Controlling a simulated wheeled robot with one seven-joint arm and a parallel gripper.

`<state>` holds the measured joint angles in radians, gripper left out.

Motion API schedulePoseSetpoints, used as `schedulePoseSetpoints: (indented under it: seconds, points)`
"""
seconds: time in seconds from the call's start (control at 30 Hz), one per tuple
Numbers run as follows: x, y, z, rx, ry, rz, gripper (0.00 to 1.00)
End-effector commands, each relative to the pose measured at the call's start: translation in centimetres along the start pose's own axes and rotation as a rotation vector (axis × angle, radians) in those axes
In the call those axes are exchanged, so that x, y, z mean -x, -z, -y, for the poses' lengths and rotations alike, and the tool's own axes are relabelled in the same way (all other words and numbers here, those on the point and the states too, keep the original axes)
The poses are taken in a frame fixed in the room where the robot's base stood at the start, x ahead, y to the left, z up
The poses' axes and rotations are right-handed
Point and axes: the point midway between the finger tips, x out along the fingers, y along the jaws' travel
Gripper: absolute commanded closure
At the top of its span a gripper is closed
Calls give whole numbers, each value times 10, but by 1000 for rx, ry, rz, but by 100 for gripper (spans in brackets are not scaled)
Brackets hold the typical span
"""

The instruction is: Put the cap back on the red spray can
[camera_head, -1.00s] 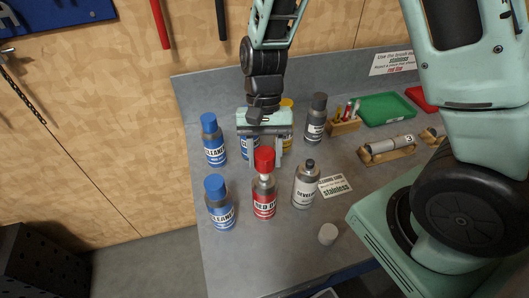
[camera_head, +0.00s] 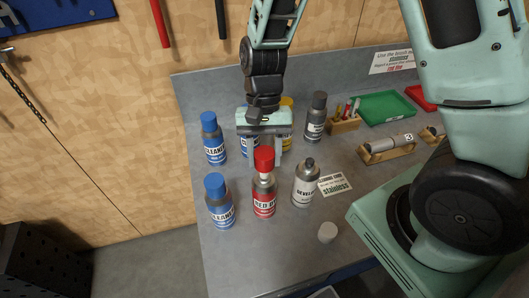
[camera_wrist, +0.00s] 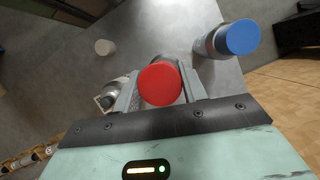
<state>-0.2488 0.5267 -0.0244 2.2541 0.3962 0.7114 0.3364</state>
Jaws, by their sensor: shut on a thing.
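The red spray can (camera_head: 264,203) stands upright on the grey bench in the head view. Its red cap (camera_head: 264,159) is right above it, with a pale band showing between the cap and the can's body. My gripper (camera_head: 265,160) reaches in from behind, with its fingers at the two sides of the cap. In the wrist view, the round red cap (camera_wrist: 160,84) sits between the two fingers, and my gripper (camera_wrist: 160,88) is shut on it. The cap hides most of the can below in that view. Whether the cap touches the can's top cannot be told.
A grey developer can (camera_head: 305,188) stands close on the right, and a blue cleaner can (camera_head: 220,205) on the left. Another blue cleaner can (camera_head: 213,143) is behind. A loose pale cap (camera_head: 328,232) lies at front right. The front bench is mostly clear.

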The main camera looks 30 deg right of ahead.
Motion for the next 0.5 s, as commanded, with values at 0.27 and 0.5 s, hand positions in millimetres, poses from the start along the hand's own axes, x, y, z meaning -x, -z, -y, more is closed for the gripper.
schedulePoseSetpoints:
  seconds: [0.27, 0.5]
  points:
    - [-10, 4, 0, 0, 0, 1, 79]
    - [-18, 7, 0, 0, 0, 0, 79]
